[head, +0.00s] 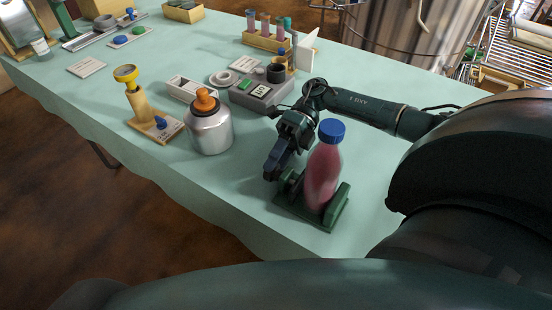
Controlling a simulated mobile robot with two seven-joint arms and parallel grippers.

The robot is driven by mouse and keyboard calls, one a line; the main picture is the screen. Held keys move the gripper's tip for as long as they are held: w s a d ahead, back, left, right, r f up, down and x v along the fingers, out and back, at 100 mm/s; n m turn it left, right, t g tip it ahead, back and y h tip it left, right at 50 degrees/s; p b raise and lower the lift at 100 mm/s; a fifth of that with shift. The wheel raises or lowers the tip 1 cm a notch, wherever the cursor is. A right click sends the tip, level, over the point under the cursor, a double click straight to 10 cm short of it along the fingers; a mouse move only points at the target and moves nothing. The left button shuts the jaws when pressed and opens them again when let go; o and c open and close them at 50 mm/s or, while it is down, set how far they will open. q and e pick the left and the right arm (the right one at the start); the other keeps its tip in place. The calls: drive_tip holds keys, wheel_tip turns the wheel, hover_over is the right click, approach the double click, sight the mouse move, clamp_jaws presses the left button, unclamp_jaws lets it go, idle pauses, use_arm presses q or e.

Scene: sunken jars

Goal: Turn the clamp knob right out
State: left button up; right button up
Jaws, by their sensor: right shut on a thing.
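The green clamp (327,222) sits near the right front edge of the table. Its jaws stand on both sides of a bottle (322,175) of pink liquid with a blue cap (331,131); the bottle leans slightly in the picture. My right gripper (271,172) points down at the left end of the clamp, beside the left jaw. It is shut on what looks like the clamp knob, which the fingers hide. My left gripper is not in view.
A metal jar (209,129) with an orange top stands left of the gripper. Behind it are a grey device (262,92) and a rack (264,42) of tubes. A wooden stand (146,108) with a yellow top is farther left. The table's front left edge is clear.

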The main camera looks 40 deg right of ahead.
drive_tip(key=o, duration=0.9)
drive_tip(key=shift+o, duration=0.4)
drive_tip(key=shift+s+f, duration=0.1)
drive_tip(key=shift+f, duration=0.1)
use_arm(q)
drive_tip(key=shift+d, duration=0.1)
use_arm(e)
drive_tip(key=shift+d+r, duration=0.1)
